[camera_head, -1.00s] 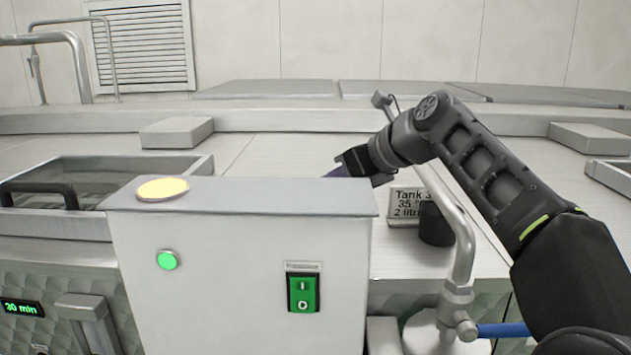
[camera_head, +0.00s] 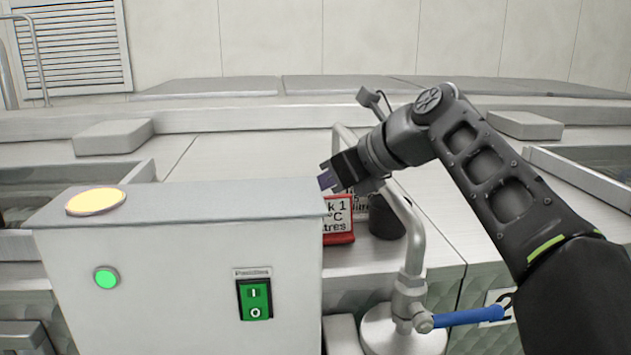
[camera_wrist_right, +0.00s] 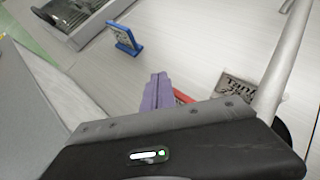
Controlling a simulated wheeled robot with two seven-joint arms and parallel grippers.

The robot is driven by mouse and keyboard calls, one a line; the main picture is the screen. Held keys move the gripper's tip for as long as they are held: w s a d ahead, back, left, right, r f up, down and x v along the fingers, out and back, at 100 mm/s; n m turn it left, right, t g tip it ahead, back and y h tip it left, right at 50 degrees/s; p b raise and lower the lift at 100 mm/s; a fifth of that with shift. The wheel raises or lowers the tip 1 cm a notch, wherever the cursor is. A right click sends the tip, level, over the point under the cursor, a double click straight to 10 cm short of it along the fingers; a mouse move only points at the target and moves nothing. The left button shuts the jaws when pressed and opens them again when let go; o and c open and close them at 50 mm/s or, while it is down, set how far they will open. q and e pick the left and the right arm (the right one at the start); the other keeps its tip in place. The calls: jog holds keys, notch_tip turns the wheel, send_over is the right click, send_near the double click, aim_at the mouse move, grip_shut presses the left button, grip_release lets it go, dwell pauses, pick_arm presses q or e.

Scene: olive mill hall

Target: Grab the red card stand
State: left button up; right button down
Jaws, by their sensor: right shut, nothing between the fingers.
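The red card stand (camera_head: 340,238) is on the worktop just right of the white control box in the head view. Its card shows "k 1", "°C" and "tres"; its left part is hidden by the box. My right gripper (camera_head: 326,178) is above it, its purple fingers shut and empty, apart from the stand. In the right wrist view the shut fingers (camera_wrist_right: 157,92) partly cover the scene, and only a red strip of the stand (camera_wrist_right: 183,96) shows to their right. My left gripper is not in view.
A second card stand (camera_head: 360,202) is close behind the red one, near a dark cup (camera_head: 386,217) and a curved metal pipe (camera_head: 415,235). The control box (camera_head: 180,255) blocks the left side. A blue card stand (camera_wrist_right: 126,40) is farther off in the wrist view.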

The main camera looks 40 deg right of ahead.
jog(key=shift+w, duration=0.1)
jog(key=shift+r, duration=0.15)
jog(key=v, duration=0.7)
jog(key=shift+s+b, duration=0.35)
jog(key=shift+s, duration=0.1)
jog(key=shift+d+r, duration=0.1)
jog(key=shift+d, duration=0.05)
